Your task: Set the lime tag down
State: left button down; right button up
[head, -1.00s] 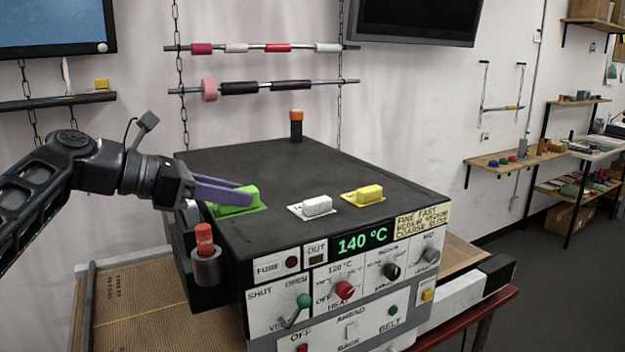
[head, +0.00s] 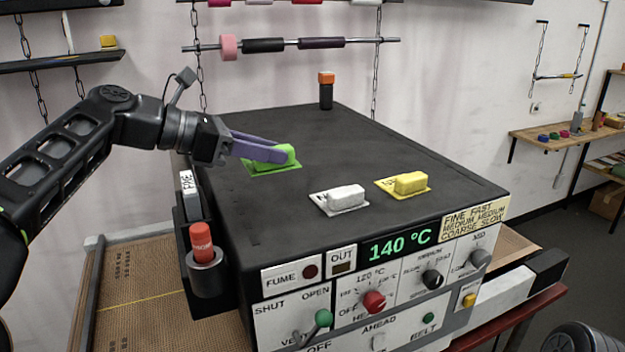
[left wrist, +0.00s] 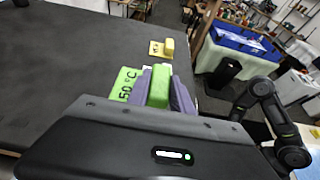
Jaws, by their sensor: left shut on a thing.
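The lime tag (head: 285,153) is a green flat plate with a raised grip block, over the black machine top (head: 330,145) near its left side. My left gripper (head: 262,150), with purple fingers, is shut on the block. In the left wrist view the lime tag (left wrist: 160,86) sits between the fingers, and its plate reads "50 °C". I cannot tell whether the plate touches the top or hangs just above it. A white tag (head: 340,199) and a yellow tag (head: 405,184) lie nearer the front edge. My right gripper is not in view.
An orange-capped post (head: 326,90) stands at the back corner. A red cylinder (head: 201,240) sits in a holder on the left side. The front panel (head: 375,285) has knobs and a 140 °C display. The middle and back of the top are clear.

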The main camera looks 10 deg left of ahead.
pick_arm(q)
send_over(271, 215)
jog(key=shift+s+f, duration=0.1)
jog(key=shift+f, duration=2.3)
jog(key=shift+f, duration=2.05)
jog(key=shift+f+b, duration=0.15)
jog(key=shift+b, duration=0.15)
jog(key=c, duration=1.1)
grip_release()
jog(key=shift+c, duration=0.2)
